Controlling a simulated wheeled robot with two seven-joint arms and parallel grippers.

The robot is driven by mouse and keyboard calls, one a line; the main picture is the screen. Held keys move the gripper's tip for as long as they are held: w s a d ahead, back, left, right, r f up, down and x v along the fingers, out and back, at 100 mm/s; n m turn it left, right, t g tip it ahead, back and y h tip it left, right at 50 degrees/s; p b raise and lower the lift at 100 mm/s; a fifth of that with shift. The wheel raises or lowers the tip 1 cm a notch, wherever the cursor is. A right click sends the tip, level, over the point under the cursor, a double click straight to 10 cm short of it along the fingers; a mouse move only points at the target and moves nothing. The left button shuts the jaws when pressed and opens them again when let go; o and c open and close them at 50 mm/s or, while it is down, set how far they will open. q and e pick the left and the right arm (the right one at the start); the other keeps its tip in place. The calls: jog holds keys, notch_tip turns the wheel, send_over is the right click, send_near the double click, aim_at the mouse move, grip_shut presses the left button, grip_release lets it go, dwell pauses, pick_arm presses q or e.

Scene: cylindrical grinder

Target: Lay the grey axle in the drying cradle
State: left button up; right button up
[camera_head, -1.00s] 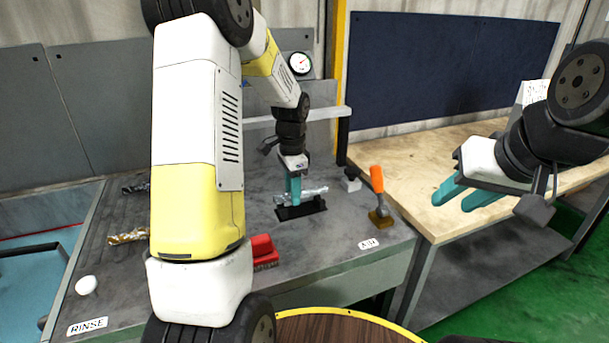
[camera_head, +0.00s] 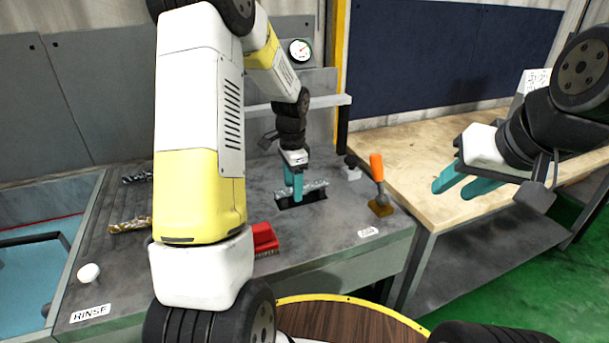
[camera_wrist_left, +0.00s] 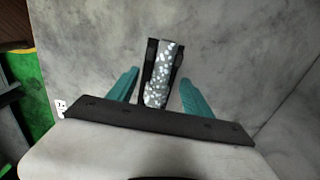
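The grey axle (camera_head: 316,187), silvery with pale speckles, lies along the black drying cradle (camera_head: 303,202) on the grey bench. In the left wrist view the axle (camera_wrist_left: 163,78) sits between the cradle's dark sides (camera_wrist_left: 148,62). My left gripper (camera_head: 294,196) is down over the cradle. In the wrist view its teal fingers (camera_wrist_left: 158,88) are open, one on each side of the axle, with a gap to it on both sides. My right gripper (camera_head: 453,192) is open and empty, held up in front of the wooden table.
A dark patterned part (camera_head: 137,178), a brassy part (camera_head: 130,225) and a white knob (camera_head: 88,272) are on the left.

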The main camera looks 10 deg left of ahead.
pick_arm(q)
jog(key=shift+r, duration=3.9)
jog(key=shift+s+r, duration=0.1)
jog(key=s+d+r+n+t, duration=0.2)
jog(key=s+r+n+t, duration=0.15)
jog(key=s+r, duration=0.6)
jog(key=s+d+r+n+t+h, duration=0.1)
jog(key=s+r+n, duration=0.1)
jog(key=s, duration=0.5)
jog(key=s+d+r+n+t+h, duration=0.1)
jog(key=s+r+n, duration=0.1)
jog(key=s+n, duration=0.3)
jog(key=shift+s+d+t, duration=0.3)
jog(key=shift+s+t, duration=0.05)
jog(key=shift+s, duration=0.6)
